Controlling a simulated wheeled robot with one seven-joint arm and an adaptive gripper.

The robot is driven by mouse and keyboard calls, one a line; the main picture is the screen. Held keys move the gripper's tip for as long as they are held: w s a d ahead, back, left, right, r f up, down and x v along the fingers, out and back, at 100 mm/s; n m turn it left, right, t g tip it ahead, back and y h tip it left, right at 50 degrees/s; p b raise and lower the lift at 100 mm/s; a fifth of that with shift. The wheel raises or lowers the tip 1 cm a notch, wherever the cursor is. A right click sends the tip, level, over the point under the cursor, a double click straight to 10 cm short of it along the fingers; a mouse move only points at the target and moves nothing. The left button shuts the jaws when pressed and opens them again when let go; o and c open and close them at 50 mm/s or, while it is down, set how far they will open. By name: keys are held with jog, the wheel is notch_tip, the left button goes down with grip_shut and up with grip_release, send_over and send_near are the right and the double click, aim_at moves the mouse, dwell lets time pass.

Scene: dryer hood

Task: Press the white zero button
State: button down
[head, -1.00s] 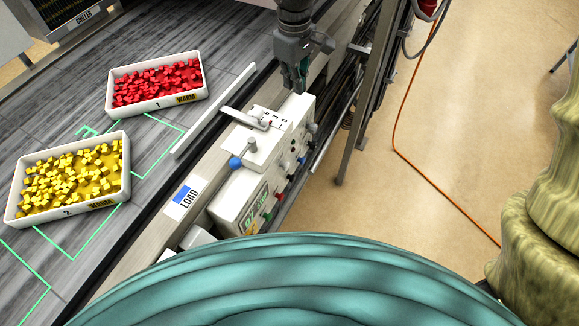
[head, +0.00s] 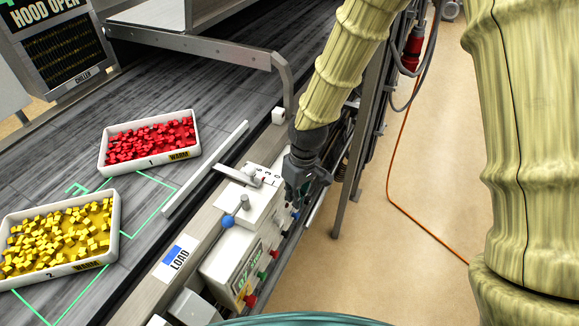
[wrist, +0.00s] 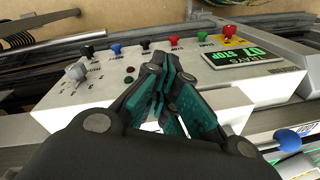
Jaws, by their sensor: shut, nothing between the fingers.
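My gripper (head: 297,196) is shut and empty, over the far front side of the white control box (head: 232,250) in the head view. In the wrist view my gripper (wrist: 170,72) points at the box's button face, with its teal-padded fingers covering the middle of it. A row of coloured buttons runs along that face: a red button (wrist: 229,31), a green button (wrist: 202,35), a black button (wrist: 145,44) and a blue button (wrist: 115,48) among them. I cannot pick out the white zero button with certainty; the fingers may hide it.
A pale knob (wrist: 76,71) stands out at the box's left in the wrist view. A blue-ended lever (head: 229,220) sits on top of the box. A red-cube tray (head: 150,142) and a yellow-cube tray (head: 60,235) rest on the conveyor. A metal post (head: 355,165) stands right of the box.

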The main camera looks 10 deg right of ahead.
jog(key=s+d+f+m, duration=0.25)
jog(key=s+f, duration=0.55)
jog(key=f, duration=0.4)
jog(key=s+d+f+m+b, duration=0.1)
jog(key=s+d+f, duration=0.4)
jog(key=s, duration=0.5)
jog(key=s+d+f+m+h+b, duration=0.1)
jog(key=s+d+f+m+b, duration=0.1)
jog(key=s+d+f, duration=0.4)
jog(key=s+f+m, duration=0.1)
jog(key=s+f, duration=0.3)
jog(key=shift+s+d+m, duration=0.1)
jog(key=shift+d+m, duration=0.15)
jog(key=shift+m, duration=0.1)
